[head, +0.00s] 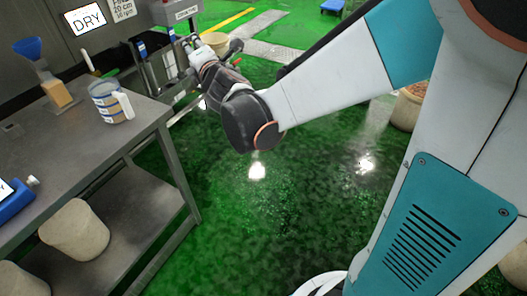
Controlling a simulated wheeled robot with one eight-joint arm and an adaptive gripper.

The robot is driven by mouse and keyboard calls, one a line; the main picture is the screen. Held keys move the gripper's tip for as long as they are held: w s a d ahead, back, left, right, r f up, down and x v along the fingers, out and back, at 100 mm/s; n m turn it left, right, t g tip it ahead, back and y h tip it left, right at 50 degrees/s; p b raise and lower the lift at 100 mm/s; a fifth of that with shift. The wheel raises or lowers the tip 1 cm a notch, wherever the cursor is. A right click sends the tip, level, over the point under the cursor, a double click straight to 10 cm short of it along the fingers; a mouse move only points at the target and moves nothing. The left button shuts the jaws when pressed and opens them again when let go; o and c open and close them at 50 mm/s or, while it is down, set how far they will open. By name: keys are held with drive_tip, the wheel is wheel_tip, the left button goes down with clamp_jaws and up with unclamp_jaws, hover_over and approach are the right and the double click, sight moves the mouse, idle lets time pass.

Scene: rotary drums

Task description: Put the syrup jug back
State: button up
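A jug (107,102) with blue and tan bands and a pale handle on its right side stands upright on the grey metal table, near its far right corner. I take it to be the syrup jug; its contents are not clear. My gripper (190,46) is beyond the table's far right corner, up and to the right of the jug and apart from it. It is small and partly hidden by my wrist, so its finger opening is not clear. I see nothing held in it.
A tub (408,106) stands on the right. The green floor (270,220) between is clear.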

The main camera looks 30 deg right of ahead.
drive_tip(key=s+d+m+g+h, duration=0.3)
drive_tip(key=s+d+m, duration=0.3)
drive_tip(key=s+m, duration=0.3)
drive_tip(key=s+a+f+m+g+y, duration=0.1)
drive_tip(key=s+f+m+g, duration=0.2)
drive_tip(key=s, duration=0.8)
drive_tip(key=s+a+f+m+g+y, duration=0.1)
drive_tip(key=s+f+m+g+y, duration=0.1)
drive_tip(key=s+f+m+g, duration=0.2)
drive_tip(key=s+f+m, duration=0.3)
drive_tip(key=s+m, duration=0.2)
drive_tip(key=s, duration=0.3)
drive_tip(key=shift+f+m, duration=0.25)
drive_tip(key=shift+m, duration=0.15)
drive_tip(key=shift+a, duration=0.1)
